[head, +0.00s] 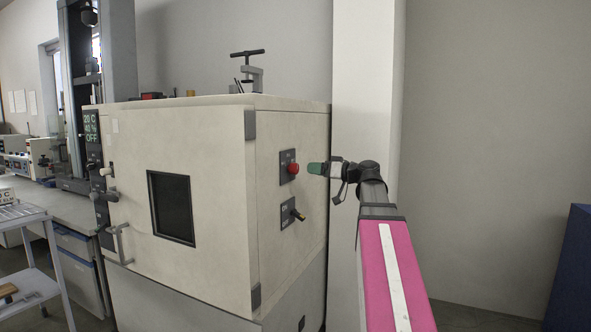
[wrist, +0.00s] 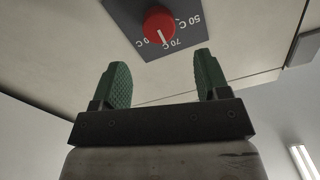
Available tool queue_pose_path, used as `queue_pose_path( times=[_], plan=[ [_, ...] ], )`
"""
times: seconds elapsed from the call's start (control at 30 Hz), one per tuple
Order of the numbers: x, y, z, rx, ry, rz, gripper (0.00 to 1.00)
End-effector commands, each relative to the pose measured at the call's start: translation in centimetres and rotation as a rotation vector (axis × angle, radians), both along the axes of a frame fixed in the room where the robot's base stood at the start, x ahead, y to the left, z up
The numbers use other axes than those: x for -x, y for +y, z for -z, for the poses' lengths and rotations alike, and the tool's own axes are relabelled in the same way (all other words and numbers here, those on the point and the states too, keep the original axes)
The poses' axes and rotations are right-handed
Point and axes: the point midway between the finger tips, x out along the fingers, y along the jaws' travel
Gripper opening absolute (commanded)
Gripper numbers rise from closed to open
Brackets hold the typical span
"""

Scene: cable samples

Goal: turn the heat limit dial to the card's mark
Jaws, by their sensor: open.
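The heat limit dial (head: 293,169) is a red round knob on a dark plate on the right side of the white chamber. In the wrist view the dial (wrist: 159,22) has a white pointer line aimed at the plate's lower edge, just beside the "70 C" label; "50 C" and a cut-off "0 C" also show. My gripper (head: 314,168) is just right of the dial, apart from it. In the wrist view my gripper (wrist: 163,75) is open and empty, its green fingers short of the dial.
A white pillar (head: 361,80) stands behind my arm. A clamp (head: 252,72) sits on the chamber top.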

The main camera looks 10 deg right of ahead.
Motion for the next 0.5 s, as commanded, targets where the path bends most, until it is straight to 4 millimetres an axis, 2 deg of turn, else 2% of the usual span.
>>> queue_pose_path(
  times=[0.2, 0.5],
  plan=[
    [-2.4, 3.2, 0.0, 0.0, 0.001, -0.002, 0.69],
    [-4.6, 6.2, 0.0, 0.0, 0.002, 0.001, 0.69]
  ],
)
